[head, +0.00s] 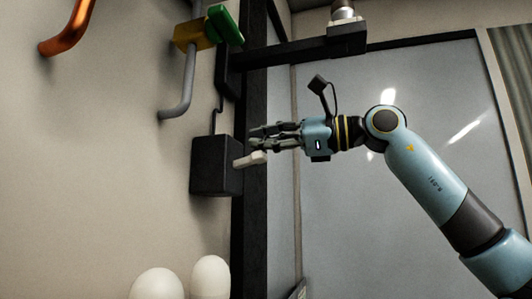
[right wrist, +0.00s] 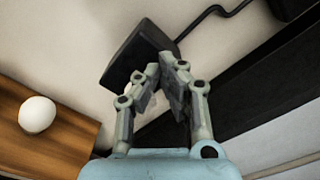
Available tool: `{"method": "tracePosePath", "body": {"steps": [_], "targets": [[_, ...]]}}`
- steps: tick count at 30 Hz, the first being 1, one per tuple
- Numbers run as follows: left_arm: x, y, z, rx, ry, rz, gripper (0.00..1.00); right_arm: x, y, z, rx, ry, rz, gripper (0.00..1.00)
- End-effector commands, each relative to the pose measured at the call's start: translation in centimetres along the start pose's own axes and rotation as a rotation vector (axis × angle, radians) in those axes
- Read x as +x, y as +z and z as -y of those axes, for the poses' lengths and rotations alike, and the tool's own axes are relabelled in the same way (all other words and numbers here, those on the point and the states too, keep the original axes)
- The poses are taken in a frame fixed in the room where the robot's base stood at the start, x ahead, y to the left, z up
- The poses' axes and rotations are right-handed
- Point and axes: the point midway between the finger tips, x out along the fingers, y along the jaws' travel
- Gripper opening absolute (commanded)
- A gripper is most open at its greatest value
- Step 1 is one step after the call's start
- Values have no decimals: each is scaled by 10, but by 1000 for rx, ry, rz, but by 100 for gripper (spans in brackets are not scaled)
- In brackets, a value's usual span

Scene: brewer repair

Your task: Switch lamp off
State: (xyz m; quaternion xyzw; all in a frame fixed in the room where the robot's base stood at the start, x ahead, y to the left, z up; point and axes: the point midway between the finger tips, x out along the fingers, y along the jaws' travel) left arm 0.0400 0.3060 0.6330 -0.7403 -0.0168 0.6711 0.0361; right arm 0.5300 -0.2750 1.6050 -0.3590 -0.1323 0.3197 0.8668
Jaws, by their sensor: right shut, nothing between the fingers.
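A black switch box (head: 214,166) with a pale lever (head: 250,159) is fixed to the wall left of centre in the head view. My right gripper (head: 254,138) is shut and empty. Its fingertips are beside the box, just above the lever in the picture; I cannot tell if they touch it. In the right wrist view the fingers (right wrist: 166,66) overlap the box (right wrist: 140,52), and the pale lever (right wrist: 150,102) shows partly behind them. A lamp-like fitting (head: 342,12) stands on a black arm at the top; whether it is lit cannot be told. My left gripper is not in view.
A grey pipe with a yellow valve body and green handle (head: 222,24) is above the box. A copper pipe (head: 68,30) is at upper left. White rounded objects (head: 210,276) stand below; one (right wrist: 37,114) is on a wooden surface (right wrist: 62,138). A black post (head: 254,230) runs beside the box.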

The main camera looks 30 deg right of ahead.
Motion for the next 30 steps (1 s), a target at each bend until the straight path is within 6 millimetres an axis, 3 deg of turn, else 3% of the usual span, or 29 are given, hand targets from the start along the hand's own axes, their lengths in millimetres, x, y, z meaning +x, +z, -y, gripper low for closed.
{"method": "tracePosePath", "body": {"steps": [30], "targets": [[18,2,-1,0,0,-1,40,0,-14,-14,0,0,0,0]]}}
